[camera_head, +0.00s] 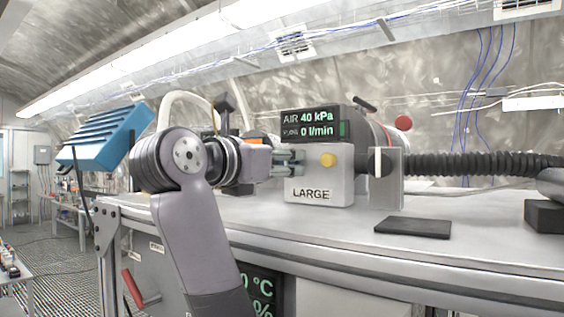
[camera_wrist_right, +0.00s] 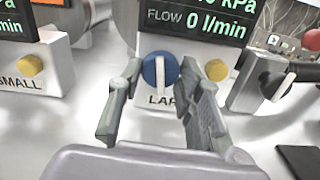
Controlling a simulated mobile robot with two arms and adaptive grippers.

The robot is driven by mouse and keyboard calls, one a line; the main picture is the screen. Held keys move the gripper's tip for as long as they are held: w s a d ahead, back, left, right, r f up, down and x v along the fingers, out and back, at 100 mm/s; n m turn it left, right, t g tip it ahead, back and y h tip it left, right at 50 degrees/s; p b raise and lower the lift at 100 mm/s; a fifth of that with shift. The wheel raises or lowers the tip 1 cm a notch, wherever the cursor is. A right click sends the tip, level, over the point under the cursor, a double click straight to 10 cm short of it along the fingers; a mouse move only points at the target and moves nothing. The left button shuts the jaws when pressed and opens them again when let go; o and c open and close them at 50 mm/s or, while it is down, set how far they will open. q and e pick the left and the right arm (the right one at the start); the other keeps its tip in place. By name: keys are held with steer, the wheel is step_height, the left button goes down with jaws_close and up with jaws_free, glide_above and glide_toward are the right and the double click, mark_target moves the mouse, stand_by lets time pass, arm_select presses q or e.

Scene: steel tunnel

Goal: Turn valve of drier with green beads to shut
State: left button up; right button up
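A grey box labelled LARGE (camera_head: 318,190) stands on the bench. In the right wrist view its front carries a blue knob (camera_wrist_right: 159,72) with an upright white bar and a yellow button (camera_wrist_right: 217,70). My right gripper (camera_wrist_right: 155,95) is open, its fingers apart on either side of the blue knob; contact cannot be told. In the head view the right gripper (camera_head: 290,165) is at the left part of the box, and the blue knob is hidden. A black valve knob with a white bar (camera_wrist_right: 280,82) is right of the box. No green beads can be made out. My left gripper is not in view.
A display (camera_head: 310,122) reads AIR 40 kPa and flow 0 l/min. A box marked SMALL (camera_wrist_right: 30,70) is at left in the wrist view. A black corrugated hose (camera_head: 470,164) runs right. A dark flat pad (camera_head: 413,228) lies on the bench (camera_head: 480,250), with clear surface around it.

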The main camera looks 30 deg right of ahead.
steer(key=c, duration=0.6)
steer(key=shift+a+f+m+b, duration=0.15)
steer(key=shift+m+b, duration=0.2)
steer(key=shift+m, duration=0.75)
steer(key=o, duration=1.1)
steer(key=shift+o, duration=0.2)
steer(key=v, duration=1.1)
steer(key=shift+s+a, duration=0.1)
steer(key=shift+a, duration=0.25)
